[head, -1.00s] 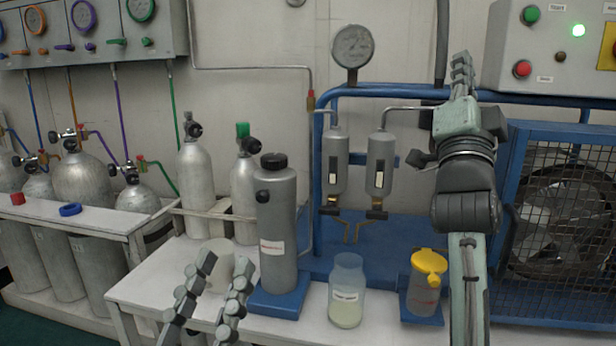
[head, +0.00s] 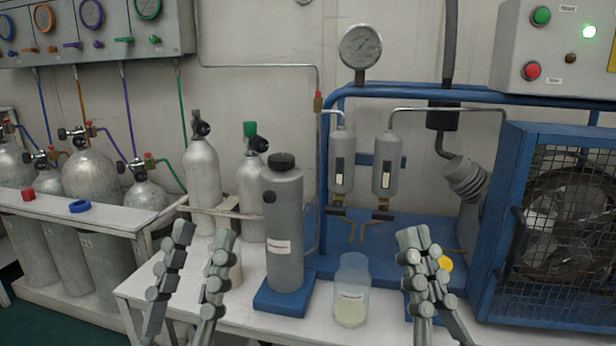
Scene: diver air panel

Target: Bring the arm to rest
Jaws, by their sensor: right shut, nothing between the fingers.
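My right gripper (head: 418,245) is low at the front of the bench, in front of the yellow-capped container (head: 445,264), and hides most of it. Its fingers are together and hold nothing. My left gripper (head: 203,236) is at the lower left, in front of the bench's left part. Its two fingers stand apart with nothing gripped between them.
A grey canister (head: 283,225) on a blue base and a clear jar (head: 351,295) with pale liquid stand between my grippers. Grey filter housings (head: 388,165) and a gauge (head: 361,47) are behind. A caged fan unit (head: 570,220) stands right. Gas cylinders (head: 90,175) stand left.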

